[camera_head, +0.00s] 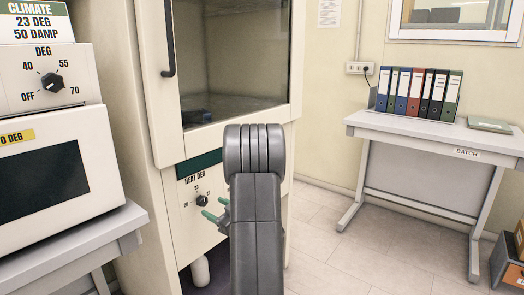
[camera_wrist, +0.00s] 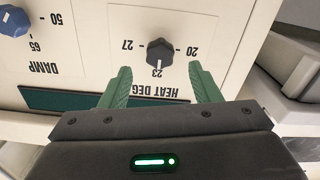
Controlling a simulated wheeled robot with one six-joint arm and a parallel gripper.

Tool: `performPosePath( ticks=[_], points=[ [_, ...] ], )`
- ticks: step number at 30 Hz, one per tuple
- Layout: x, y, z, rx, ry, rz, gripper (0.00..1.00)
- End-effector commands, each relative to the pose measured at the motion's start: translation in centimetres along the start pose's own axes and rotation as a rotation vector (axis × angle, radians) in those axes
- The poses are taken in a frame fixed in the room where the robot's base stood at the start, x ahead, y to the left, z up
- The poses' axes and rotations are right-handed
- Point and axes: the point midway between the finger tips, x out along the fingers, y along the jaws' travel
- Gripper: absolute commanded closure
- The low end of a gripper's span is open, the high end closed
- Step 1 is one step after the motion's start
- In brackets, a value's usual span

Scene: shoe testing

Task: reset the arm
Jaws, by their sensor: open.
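My arm rises in the middle of the head view, and my gripper (camera_head: 215,208) shows its green fingers pointing left, close to the cabinet's front panel. In the wrist view my gripper (camera_wrist: 163,75) is open, with nothing between its fingers. The black HEAT DEG knob (camera_wrist: 160,53) appears upside down just beyond the fingertips, roughly centred between them. The fingers look apart from the knob. The HEAT DEG knob (camera_head: 203,200) also shows in the head view, just left of my arm. My arm hides part of the panel there.
A tall cabinet (camera_head: 152,90) with a glass door stands behind my arm. A blue DAMP knob (camera_wrist: 14,20) is on its panel. A climate unit (camera_head: 85,125) on a table is at left. A desk (camera_head: 420,130) with binders (camera_head: 415,95) is at right. Open floor (camera_head: 345,250) lies between.

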Motion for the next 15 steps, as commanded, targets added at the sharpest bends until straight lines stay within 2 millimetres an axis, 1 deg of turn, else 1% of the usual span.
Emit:
performPosePath(
  ticks=[1,8,15],
  points=[
    [1.2,-0.1,0.0,0.0,0.003,-0.003,0.43],
    [5.8,-0.1,0.0,-0.001,0.002,-0.003,0.43],
    [5.6,0.0,0.1,-0.209,0.001,0.001,0.43]
  ],
)
